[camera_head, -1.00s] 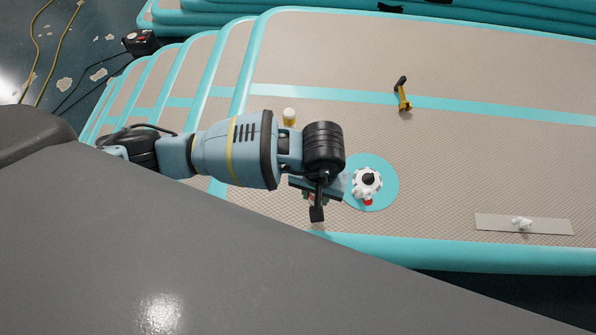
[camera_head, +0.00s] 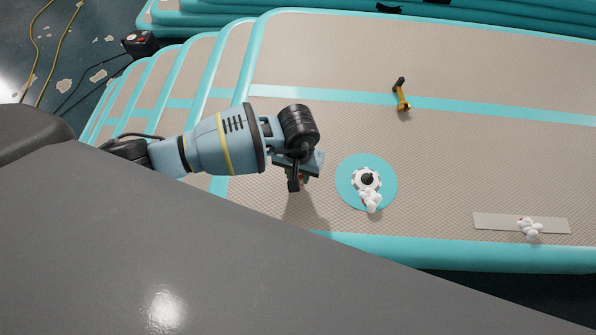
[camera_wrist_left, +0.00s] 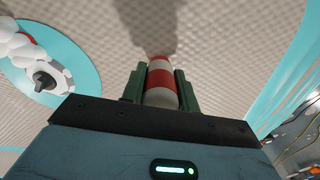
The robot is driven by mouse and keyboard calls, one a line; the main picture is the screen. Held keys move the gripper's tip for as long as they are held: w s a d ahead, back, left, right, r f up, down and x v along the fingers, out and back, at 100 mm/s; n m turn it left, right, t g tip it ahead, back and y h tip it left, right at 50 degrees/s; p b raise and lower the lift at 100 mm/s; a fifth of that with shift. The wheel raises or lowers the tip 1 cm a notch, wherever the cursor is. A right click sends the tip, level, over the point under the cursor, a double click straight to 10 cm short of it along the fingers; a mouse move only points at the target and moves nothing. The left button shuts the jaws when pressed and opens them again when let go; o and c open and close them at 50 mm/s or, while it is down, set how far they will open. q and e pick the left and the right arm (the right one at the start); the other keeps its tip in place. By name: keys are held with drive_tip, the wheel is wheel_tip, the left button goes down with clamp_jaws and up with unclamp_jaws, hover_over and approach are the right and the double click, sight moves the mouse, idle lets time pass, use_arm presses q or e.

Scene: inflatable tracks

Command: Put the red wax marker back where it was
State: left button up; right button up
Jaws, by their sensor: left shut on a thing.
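My left gripper (camera_head: 301,179) is above the beige deck of the board. It also shows in the left wrist view (camera_wrist_left: 159,88), where its green fingers are shut on a red-and-white banded cylinder (camera_wrist_left: 160,77). The cylinder looks like the red wax marker; the fingers hide part of its sides. In the head view only a small reddish bit of it shows by the fingertips. A shadow falls on the deck beneath the gripper. My right gripper is not in view.
Right of the gripper is a turquoise disc (camera_head: 389,179) with a white valve (camera_head: 361,179) and a white lumpy thing (camera_head: 371,200). A yellow-and-black tool (camera_head: 402,97) lies farther back. Another white lumpy thing (camera_head: 530,228) is on a grey strip (camera_head: 490,221). Bare deck surrounds these.

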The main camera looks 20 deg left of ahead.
use_arm(q)
drive_tip(key=shift+f, duration=0.15)
drive_tip(key=shift+f, duration=0.15)
drive_tip(key=o, duration=1)
wheel_tip(320, 180, up, 12)
drive_tip(key=shift+r+p, duration=0.25)
drive_tip(key=shift+p, duration=0.15)
